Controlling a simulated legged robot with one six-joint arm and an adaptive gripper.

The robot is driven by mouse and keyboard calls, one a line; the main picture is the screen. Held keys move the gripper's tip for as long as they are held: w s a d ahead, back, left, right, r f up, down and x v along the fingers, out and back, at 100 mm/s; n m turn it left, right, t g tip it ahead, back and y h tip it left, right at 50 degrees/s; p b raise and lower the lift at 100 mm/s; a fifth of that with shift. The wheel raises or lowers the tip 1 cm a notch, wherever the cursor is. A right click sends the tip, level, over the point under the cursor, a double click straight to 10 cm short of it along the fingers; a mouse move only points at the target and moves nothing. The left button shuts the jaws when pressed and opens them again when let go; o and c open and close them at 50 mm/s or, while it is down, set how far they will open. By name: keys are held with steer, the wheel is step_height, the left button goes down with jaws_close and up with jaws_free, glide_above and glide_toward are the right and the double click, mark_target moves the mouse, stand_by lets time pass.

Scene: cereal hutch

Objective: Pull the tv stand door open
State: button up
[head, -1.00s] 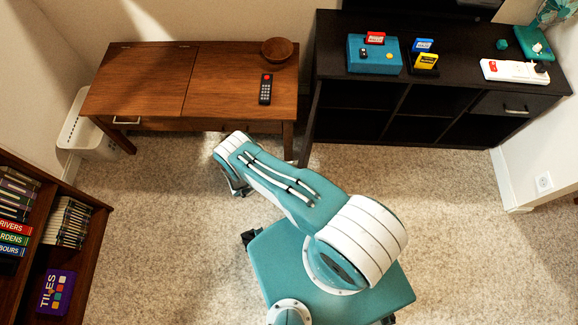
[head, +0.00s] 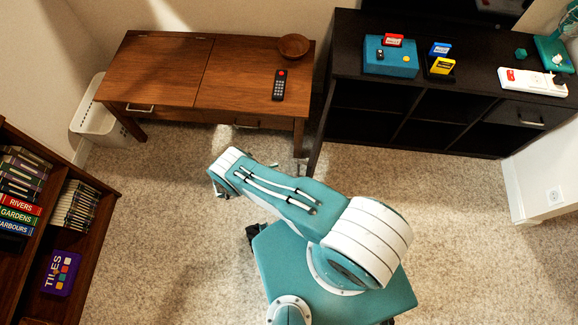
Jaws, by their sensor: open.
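The black tv stand (head: 345,60) stands at the upper right, with open cubbies in its front. Its door (head: 497,110) is a dark panel at the right end of the front, with a pale bar handle (head: 517,122). It looks closed. My gripper (head: 218,190) is open at the end of my teal and white arm, low over the carpet left of centre. The arm's end mostly hides it, and its fingertips are not clear. It is well left of the door and apart from the stand, with nothing visible in it.
A brown wooden desk (head: 160,75) with a bowl (head: 294,46) and remote (head: 279,85) stands left of the stand. A white bin (head: 95,122) and bookshelf (head: 85,270) are further left. A white wall end (head: 540,185) juts out below the door. Carpet before the stand is clear.

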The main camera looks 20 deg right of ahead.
steer(key=shift+a, duration=1.7)
